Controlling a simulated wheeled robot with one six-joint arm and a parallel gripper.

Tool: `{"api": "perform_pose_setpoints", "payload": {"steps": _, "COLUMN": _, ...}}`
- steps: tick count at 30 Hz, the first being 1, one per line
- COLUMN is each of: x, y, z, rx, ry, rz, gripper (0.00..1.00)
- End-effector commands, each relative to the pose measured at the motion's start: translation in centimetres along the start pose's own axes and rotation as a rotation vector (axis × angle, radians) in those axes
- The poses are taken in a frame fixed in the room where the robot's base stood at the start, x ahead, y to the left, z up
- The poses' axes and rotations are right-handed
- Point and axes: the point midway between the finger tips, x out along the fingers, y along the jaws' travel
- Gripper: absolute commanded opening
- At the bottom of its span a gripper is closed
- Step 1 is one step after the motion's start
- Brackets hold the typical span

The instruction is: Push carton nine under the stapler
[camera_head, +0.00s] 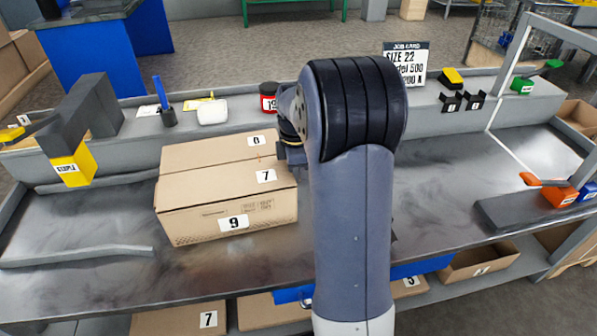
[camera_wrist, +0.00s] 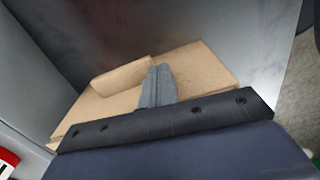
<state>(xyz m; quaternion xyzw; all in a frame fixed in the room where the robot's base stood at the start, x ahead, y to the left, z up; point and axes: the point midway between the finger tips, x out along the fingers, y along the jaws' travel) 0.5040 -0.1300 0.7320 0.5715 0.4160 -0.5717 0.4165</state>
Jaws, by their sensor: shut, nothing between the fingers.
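Carton nine (camera_head: 200,223) is a brown box with a "9" label on its front face, sitting on the grey bench left of my arm. Its top has flaps with labels "7" and "8" or "0". The stapler (camera_head: 80,130) is a dark grey arm with a yellow head marked "STAPLE", at the left of the bench, apart from the carton. My gripper (camera_head: 291,153) is shut and empty at the carton's right side, partly hidden by my arm. In the wrist view its closed fingers (camera_wrist: 157,87) appear over brown carton (camera_wrist: 190,72); contact cannot be told.
Low rails (camera_head: 90,255) lie on the bench left of the carton, before and behind the stapler's lane. A white block (camera_head: 212,112), a red-labelled jar (camera_head: 268,97) and a blue-handled tool (camera_head: 163,103) stand on the rear ledge. Clear bench lies between carton and stapler.

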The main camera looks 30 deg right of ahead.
Motion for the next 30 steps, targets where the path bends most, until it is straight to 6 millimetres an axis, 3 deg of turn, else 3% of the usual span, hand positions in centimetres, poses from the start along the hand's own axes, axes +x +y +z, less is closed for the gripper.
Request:
{"api": "perform_pose_setpoints", "payload": {"steps": 24, "x": -0.4, "y": -0.1, "z": -22.7, "rx": -0.007, "ry": 0.001, "rz": -0.002, "gripper": 0.00}}
{"api": "perform_pose_setpoints", "payload": {"steps": 30, "x": -0.1, "y": 0.0, "z": -25.7, "rx": -0.003, "ry": 0.001, "rz": 0.000, "gripper": 0.00}}
